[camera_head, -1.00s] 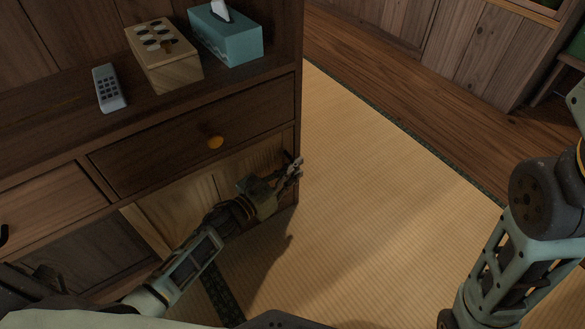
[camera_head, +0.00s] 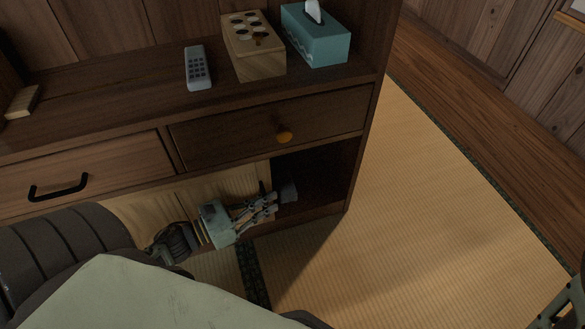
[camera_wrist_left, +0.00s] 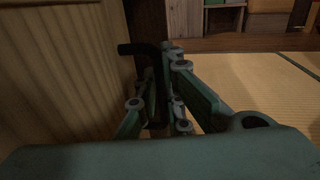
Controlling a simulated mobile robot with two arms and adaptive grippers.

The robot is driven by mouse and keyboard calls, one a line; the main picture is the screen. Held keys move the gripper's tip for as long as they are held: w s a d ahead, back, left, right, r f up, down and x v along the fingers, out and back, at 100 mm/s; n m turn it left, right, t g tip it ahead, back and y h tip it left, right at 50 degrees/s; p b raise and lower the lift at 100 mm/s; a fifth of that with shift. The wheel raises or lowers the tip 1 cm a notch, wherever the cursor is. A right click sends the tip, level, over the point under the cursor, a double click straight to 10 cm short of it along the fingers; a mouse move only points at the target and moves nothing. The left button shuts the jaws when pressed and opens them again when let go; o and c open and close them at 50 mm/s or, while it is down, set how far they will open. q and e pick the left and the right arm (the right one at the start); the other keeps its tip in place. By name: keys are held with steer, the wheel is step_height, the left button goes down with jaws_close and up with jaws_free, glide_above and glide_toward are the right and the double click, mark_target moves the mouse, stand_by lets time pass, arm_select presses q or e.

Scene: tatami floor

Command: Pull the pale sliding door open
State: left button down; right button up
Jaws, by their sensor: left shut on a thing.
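The pale sliding door (camera_head: 215,187) sits in the lower part of the dark wooden cabinet, below the drawers. To its right, a dark opening (camera_head: 325,170) shows the cabinet's inside. My left gripper (camera_head: 273,200) is at the door's right edge, shut on the door's handle; my fingers largely hide it in the head view. In the left wrist view, the pale door (camera_wrist_left: 55,85) fills the left side, and a dark handle bar (camera_wrist_left: 135,48) shows at my left gripper's fingers (camera_wrist_left: 160,85).
On the cabinet top stand a remote (camera_head: 197,68), a wooden box with holes (camera_head: 255,55) and a teal tissue box (camera_head: 316,38). The tatami (camera_head: 400,220) at right is clear.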

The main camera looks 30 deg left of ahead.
arm_select(q)
steer(key=v, duration=0.3)
steer(key=shift+a, duration=0.3)
steer(key=c, duration=2.2)
jaws_free()
steer(key=shift+o, duration=0.2)
steer(key=v, duration=1.2)
